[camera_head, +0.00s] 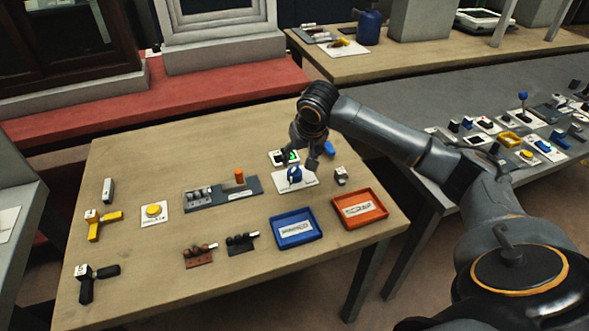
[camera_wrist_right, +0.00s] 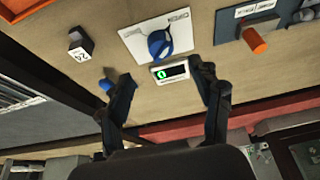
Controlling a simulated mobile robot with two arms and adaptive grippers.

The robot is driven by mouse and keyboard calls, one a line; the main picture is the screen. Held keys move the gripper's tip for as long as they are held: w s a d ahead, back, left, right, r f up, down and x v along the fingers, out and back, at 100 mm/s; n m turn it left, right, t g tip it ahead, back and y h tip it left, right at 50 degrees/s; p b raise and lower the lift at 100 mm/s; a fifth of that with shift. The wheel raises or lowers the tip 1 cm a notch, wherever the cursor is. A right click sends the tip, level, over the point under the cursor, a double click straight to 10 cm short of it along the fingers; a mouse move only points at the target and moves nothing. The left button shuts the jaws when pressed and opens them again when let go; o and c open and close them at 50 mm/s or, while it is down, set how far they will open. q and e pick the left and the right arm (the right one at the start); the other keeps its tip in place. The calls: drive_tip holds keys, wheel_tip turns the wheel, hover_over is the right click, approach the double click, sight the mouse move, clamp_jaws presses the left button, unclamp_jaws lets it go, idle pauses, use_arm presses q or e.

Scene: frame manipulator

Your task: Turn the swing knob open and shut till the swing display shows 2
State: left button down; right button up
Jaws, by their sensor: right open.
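The swing knob (camera_head: 294,174) is a blue knob on a white plate (camera_head: 281,184) on the wooden table. It also shows in the right wrist view (camera_wrist_right: 158,44), with line markings on the plate. The swing display (camera_wrist_right: 171,73) is a small white box with a black screen beside the plate. It shows a green digit, which looks like 0 but is too small to be sure of. My right gripper (camera_head: 301,163) is open and empty just above the knob and display. Its fingers are apart from the knob in the wrist view. My left gripper is out of view.
A grey panel with an orange handle (camera_head: 239,175) stands left of the knob. A small white-and-black block (camera_head: 341,175) stands to the right. Blue (camera_head: 276,238) and orange (camera_head: 381,215) trays lie in front. A yellow button (camera_head: 154,210) is farther left.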

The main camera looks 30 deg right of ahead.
sight(296, 170)
drive_tip(key=x, duration=0.4)
drive_tip(key=shift+w+f, duration=0.15)
drive_tip(key=shift+f, duration=0.1)
drive_tip(key=x, duration=0.3)
drive_tip(key=shift+w+f, duration=0.15)
drive_tip(key=shift+f, duration=0.2)
drive_tip(key=shift+w+f, duration=0.2)
drive_tip(key=shift+f, duration=0.15)
drive_tip(key=shift+w+d+f, duration=0.1)
drive_tip(key=shift+f, duration=0.15)
drive_tip(key=shift+c, duration=0.9)
drive_tip(key=c, duration=0.7)
drive_tip(key=shift+c, duration=1.4)
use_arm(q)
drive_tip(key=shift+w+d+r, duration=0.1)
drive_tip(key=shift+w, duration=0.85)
use_arm(e)
drive_tip(key=shift+r, duration=0.1)
